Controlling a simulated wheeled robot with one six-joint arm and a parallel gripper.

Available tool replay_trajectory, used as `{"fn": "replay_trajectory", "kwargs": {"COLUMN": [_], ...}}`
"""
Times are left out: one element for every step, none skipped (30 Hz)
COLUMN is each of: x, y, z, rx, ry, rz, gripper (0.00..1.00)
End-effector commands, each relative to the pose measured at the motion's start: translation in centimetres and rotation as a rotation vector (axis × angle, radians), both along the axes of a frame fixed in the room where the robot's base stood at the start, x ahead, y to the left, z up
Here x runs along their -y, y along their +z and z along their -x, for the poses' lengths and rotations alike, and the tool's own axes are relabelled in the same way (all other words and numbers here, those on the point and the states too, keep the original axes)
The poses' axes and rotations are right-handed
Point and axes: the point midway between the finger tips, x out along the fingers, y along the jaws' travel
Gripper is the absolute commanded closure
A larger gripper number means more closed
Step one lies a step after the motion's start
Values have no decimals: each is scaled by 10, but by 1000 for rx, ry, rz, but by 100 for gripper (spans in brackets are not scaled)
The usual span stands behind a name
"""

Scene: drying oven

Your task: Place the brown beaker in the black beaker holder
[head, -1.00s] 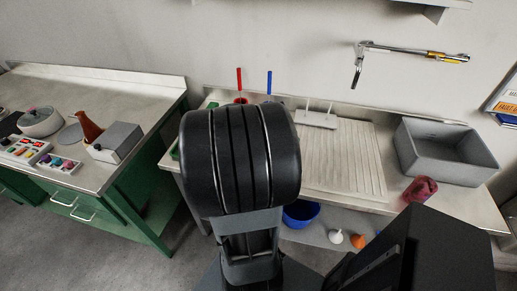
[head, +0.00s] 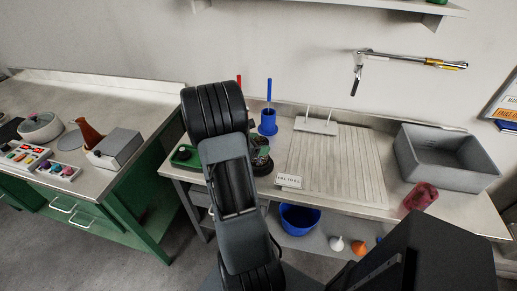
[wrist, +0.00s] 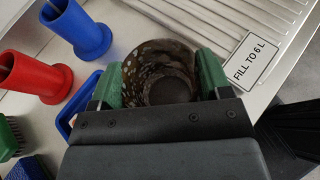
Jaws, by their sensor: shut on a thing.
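The brown beaker (wrist: 172,52), mottled dark brown, is between the green fingers of my gripper (wrist: 160,85) in the wrist view. The gripper is shut on it, and I look down into its open mouth. In the head view, my arm hides most of the gripper and beaker. A dark round form (head: 262,167) shows low beside my arm on the bench; it may be the black beaker holder. The wrist view does not show the holder clearly, and I cannot tell whether the beaker touches it.
A blue stand (head: 268,124) and a red stand (wrist: 35,76) are close to the gripper. A green tray (head: 186,156) is left of my arm. A "FILL TO 6 L" label (head: 289,181) lies beside the ribbed draining board (head: 340,165). A grey basin (head: 445,158) is farther right.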

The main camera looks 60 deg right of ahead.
Motion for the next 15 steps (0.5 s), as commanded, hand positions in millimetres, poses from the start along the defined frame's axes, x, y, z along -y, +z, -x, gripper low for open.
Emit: {"fn": "replay_trajectory", "kwargs": {"x": [0, 0, 0, 0, 0, 0, 0, 0, 0, 0, 0, 0, 0, 0, 0], "y": [-7, -10, -14, -17, -19, -20, -21, -22, -22, -22, -22, -22, -22, -22, -22], "z": [1, 1, 1, 1, 1, 1, 1, 1, 1, 1, 1, 1, 1, 1, 1], "rx": [-5, -4, -4, -3, -3, -2, -1, 0, 0, 0, 0, 0, 0, 0, 0], "ry": [0, 1, 0, -1, -1, 0, -1, 0, 0, 0, 0, 0, 0, 0, 0], "rz": [-2, -2, -2, -2, -2, -1, -1, 0, 0, 0, 0, 0, 0, 0, 0], "gripper": [60, 60, 60, 60, 60, 60, 60, 60, 60, 60, 60, 60, 60, 60, 60]}}
